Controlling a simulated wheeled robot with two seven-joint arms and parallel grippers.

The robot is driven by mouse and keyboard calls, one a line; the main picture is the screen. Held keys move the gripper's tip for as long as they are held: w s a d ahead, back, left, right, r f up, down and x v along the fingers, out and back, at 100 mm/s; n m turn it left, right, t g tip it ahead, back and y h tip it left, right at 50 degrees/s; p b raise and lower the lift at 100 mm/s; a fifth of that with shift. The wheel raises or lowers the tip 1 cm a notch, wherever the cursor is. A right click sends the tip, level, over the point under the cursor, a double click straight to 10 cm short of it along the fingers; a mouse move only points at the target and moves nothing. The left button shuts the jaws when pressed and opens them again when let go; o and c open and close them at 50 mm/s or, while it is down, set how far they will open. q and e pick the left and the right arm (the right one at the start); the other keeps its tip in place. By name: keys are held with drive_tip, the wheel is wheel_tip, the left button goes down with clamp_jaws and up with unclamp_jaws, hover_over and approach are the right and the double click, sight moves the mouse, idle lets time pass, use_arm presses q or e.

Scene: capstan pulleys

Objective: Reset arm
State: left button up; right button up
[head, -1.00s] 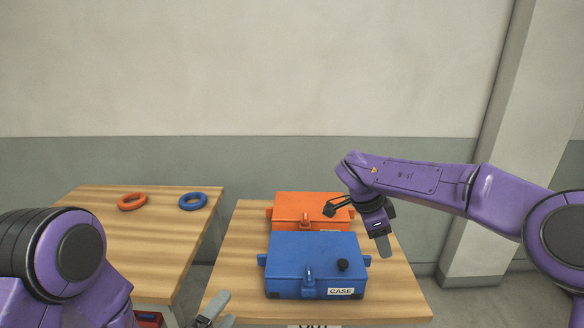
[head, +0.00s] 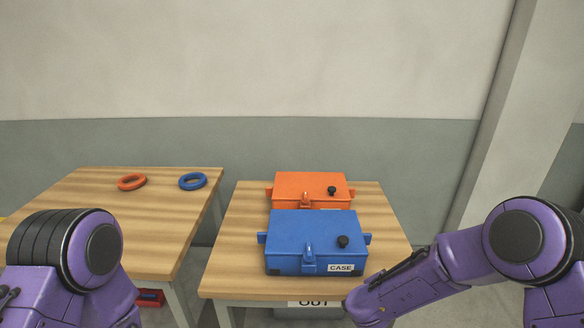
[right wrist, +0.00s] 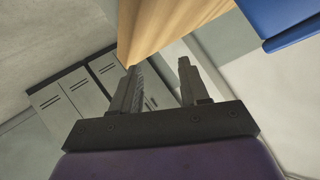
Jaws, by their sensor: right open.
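My right gripper (right wrist: 159,82) is open and empty in the right wrist view, its two fingers apart below the table's edge. In the head view my right arm is folded low at the right, and its gripper is out of frame. My left arm is at the lower left of the head view, with its gripper out of frame. A blue case (head: 312,236) with a black knob and a CASE label sits closed on the right table (head: 237,240). An orange case (head: 300,187) sits closed behind it. The blue case also shows in the right wrist view (right wrist: 285,22).
A left table (head: 100,215) holds an orange ring (head: 132,182) and a blue ring (head: 193,181). A gap separates the two tables. An OUT sign (head: 313,304) is under the right table's front edge. Grey lockers (right wrist: 75,95) show in the right wrist view.

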drive_tip(key=s+f+n+g+y+b, duration=0.25)
drive_tip(key=s+f+n+y, duration=0.3)
drive_tip(key=s+f, duration=1.25)
use_arm(q)
drive_tip(key=s+a+f+g+y+b, duration=0.1)
drive_tip(key=s+a+f+g+b, duration=0.1)
drive_tip(key=s+f, duration=0.6)
drive_tip(key=s+a+f+g+y+b, duration=0.2)
drive_tip(key=s+a+f+g, duration=0.3)
drive_tip(key=s+f, duration=0.4)
drive_tip(key=shift+s+y, duration=0.3)
drive_tip(key=shift+s, duration=0.95)
use_arm(e)
drive_tip(key=s+d+f+n+g, duration=0.1)
drive_tip(key=s+f, duration=0.2)
drive_tip(key=s, duration=0.5)
drive_tip(key=s+d+f+n+g, duration=0.1)
drive_tip(key=s+d+f+g, duration=0.1)
drive_tip(key=s, duration=0.7)
drive_tip(key=shift+d+f+n, duration=0.3)
drive_tip(key=shift+f+n, duration=0.05)
drive_tip(key=shift+f, duration=0.55)
drive_tip(key=shift+s+h, duration=0.1)
drive_tip(key=shift+h, duration=0.15)
